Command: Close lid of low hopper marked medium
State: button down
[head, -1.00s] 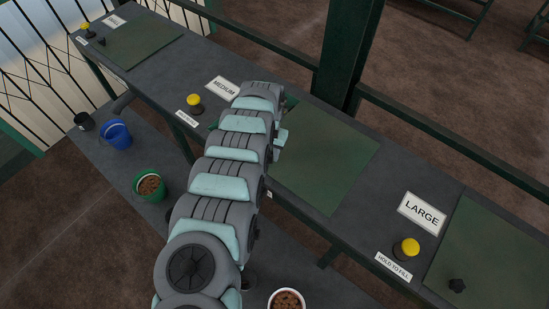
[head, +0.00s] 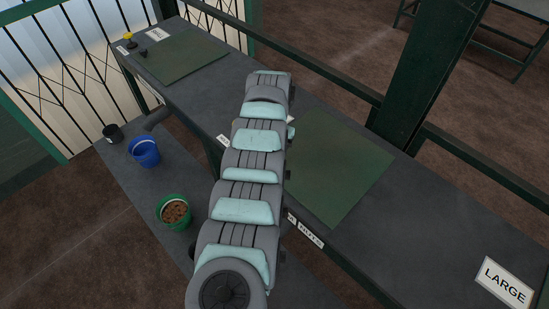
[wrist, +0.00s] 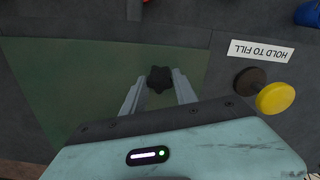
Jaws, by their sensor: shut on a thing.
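The dark green lid (head: 340,175) of the middle hopper lies flat in the grey counter in the head view, with my arm over its left side. The same green panel (wrist: 45,85) fills the left of the wrist view. Its black star-shaped knob (wrist: 160,79) sits between the fingertips of my gripper (wrist: 157,82), which is shut on it. In the head view my arm hides the gripper, the knob and the medium sign. I cannot tell whether the lid is fully seated.
A yellow button (wrist: 276,97) stands close right of my gripper, beside a "HOLD TO FILL" label (wrist: 260,50). A dark green post (head: 415,85) rises behind.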

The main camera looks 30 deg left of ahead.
jog(key=shift+a+f, duration=0.1)
jog(key=c, duration=1)
grip_release()
jog(key=shift+w+a, duration=0.1)
jog(key=shift+o, duration=0.2)
jog(key=shift+r, duration=0.2)
notch_tip(320, 180, up, 11)
jog(key=shift+f, duration=0.15)
